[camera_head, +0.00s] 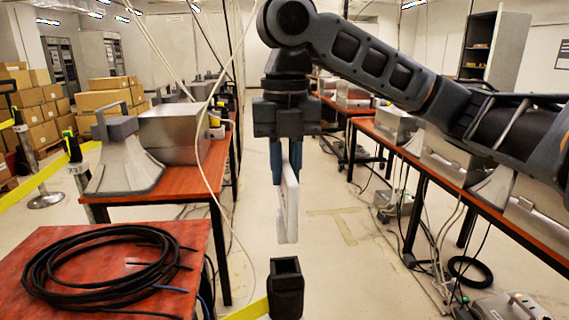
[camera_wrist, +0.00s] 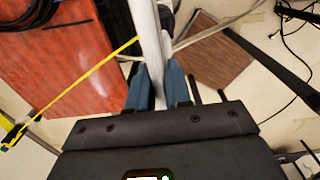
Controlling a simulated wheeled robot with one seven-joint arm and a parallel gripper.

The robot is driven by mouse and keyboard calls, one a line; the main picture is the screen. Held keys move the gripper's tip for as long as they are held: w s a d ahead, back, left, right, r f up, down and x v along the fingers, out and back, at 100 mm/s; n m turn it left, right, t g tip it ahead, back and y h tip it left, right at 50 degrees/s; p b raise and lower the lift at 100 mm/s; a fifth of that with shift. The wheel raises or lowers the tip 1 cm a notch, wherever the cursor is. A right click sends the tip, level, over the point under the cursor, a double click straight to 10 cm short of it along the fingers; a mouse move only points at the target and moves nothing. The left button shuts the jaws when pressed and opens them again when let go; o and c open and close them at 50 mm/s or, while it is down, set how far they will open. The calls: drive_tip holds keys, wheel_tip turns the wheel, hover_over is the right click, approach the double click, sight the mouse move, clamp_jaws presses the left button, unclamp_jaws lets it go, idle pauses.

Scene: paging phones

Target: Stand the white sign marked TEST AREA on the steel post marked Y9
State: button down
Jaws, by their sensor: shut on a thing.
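My gripper (camera_head: 284,170) is shut on a white sign (camera_head: 288,212), which hangs upright below the blue fingers. The sign is turned nearly edge-on, so no lettering can be read. In the wrist view the sign (camera_wrist: 148,35) runs up and away from between the fingertips (camera_wrist: 158,88). Below it in the head view is the dark square top of a post (camera_head: 286,290), with a yellow belt at its left. There is a visible gap between sign and post top in the picture. No Y9 mark is readable, and the post's lower part is out of frame.
A red-topped table (camera_head: 60,250) with a coil of black cable (camera_head: 105,268) stands at the left front. Another table (camera_head: 185,180) bears grey equipment. A long bench (camera_head: 455,172) with metal boxes runs along the right. Another belt post (camera_head: 76,160) stands at far left.

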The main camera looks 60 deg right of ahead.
sight(285, 210)
drive_tip(key=shift+f+b, duration=2.4)
drive_tip(key=shift+f, duration=2.15)
drive_tip(key=c, duration=1.3)
unclamp_jaws()
drive_tip(key=shift+r, duration=0.1)
wheel_tip(285, 210, up, 11)
drive_tip(key=p, duration=1)
